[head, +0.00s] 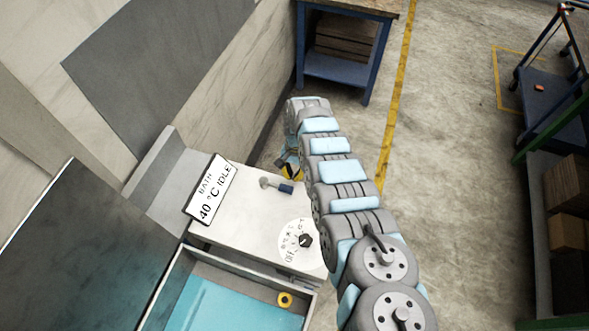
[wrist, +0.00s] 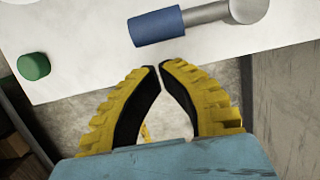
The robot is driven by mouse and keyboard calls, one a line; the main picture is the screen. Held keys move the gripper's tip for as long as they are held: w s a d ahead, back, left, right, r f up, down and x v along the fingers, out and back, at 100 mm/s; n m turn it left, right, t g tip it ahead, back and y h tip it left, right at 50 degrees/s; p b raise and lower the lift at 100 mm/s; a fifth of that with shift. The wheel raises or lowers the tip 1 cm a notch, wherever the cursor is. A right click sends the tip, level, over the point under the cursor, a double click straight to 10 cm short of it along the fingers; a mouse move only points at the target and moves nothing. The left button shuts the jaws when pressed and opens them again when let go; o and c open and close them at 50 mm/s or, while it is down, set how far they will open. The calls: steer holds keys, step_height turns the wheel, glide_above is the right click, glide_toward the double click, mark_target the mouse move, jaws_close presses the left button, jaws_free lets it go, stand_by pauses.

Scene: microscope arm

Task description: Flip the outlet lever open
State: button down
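The outlet lever has a blue grip (head: 285,188) on a grey metal stem (head: 269,183), on the white bath housing (head: 235,225). In the wrist view the blue grip (wrist: 157,27) is at the top centre, its metal stem (wrist: 208,12) running right to a round end. My gripper (wrist: 161,66) has yellow fingers with dark inner pads. Its tips are together with nothing visible between them, a little below the blue grip in the picture and apart from it. In the head view my gripper (head: 291,171) is partly hidden by my arm, just beyond the lever.
A display panel (head: 212,190) reads "BATH 40 °C IDLE". A dial (head: 302,242) sits near my arm, above the open water bath (head: 225,305). A green knob (wrist: 33,66) shows at the wrist view's left.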

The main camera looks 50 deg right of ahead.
steer(key=shift+s+a+p, duration=0.2)
steer(key=shift+a+p, duration=0.1)
steer(key=shift+a, duration=0.05)
steer(key=shift+a, duration=0.1)
steer(key=shift+s+p, duration=0.25)
steer(key=shift+p, duration=0.1)
